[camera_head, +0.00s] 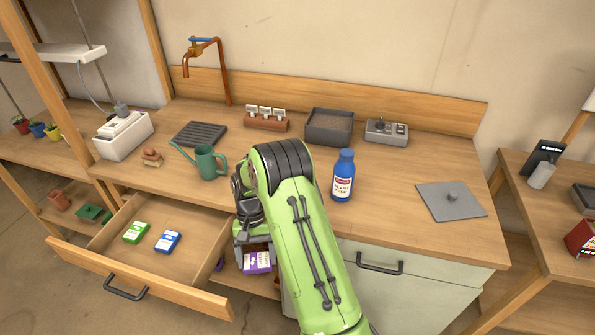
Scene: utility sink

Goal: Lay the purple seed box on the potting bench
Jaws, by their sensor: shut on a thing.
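The purple seed box (258,261), with a white label, is below my gripper (252,246). My gripper is shut on it and points down at the front of the bench, beside the right side of the open drawer. My green arm hides part of the gripper and the space to its right. The potting bench (385,210) has a wooden top with a low back board. The box is lower than the bench top and in front of its edge.
The open drawer (190,222) holds a green seed box (136,232) and a blue seed box (167,241). Bare wood shows between bottle and plate.

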